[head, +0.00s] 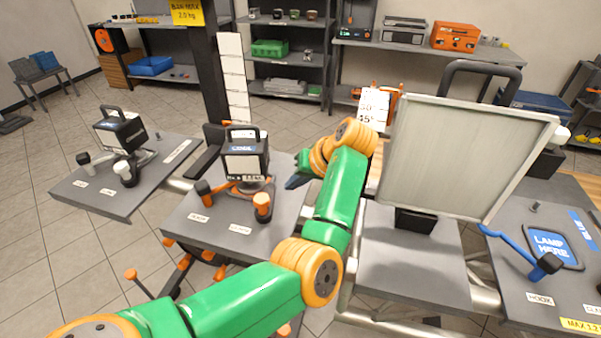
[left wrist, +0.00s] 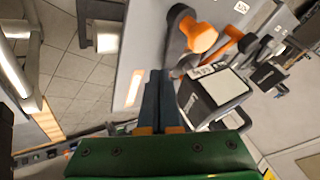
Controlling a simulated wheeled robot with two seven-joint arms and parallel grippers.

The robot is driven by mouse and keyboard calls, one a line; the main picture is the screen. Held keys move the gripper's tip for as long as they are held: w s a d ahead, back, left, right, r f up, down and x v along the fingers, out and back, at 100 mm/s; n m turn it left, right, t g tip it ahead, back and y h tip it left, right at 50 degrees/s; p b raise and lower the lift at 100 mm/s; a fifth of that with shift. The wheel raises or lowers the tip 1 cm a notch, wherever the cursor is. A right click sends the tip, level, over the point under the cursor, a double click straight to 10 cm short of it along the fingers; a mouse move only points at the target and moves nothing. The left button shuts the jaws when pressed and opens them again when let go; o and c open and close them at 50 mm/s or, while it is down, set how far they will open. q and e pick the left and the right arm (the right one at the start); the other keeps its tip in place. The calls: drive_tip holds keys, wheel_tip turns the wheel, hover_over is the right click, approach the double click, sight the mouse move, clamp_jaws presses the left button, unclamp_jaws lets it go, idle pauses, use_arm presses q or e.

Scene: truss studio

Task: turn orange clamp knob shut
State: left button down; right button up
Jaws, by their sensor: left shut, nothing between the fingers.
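On the middle grey plate stands a dark lamp unit (head: 245,155) with a white label and a top handle. In the left wrist view an orange knob (left wrist: 200,38) lies just beyond and right of the fingertips, with the lamp unit (left wrist: 215,90) at right. My left gripper (head: 291,183) is right of the lamp unit, partly hidden by my arm. Its dark blue fingers (left wrist: 160,73) are together and empty, apart from the knob. My right gripper is out of view.
A second lamp unit (head: 120,130) stands on the left plate (head: 110,200). A large pale panel (head: 460,150) stands to the right of my arm. Further right is a plate with a blue "LAMP HERE" pad (head: 553,247). The tiled floor at left is mostly clear.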

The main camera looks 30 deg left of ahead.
use_arm(q)
drive_tip(key=x, duration=0.6)
drive_tip(key=shift+w+d+p, duration=0.1)
drive_tip(key=shift+w+p, duration=0.05)
drive_tip(key=shift+p, duration=0.15)
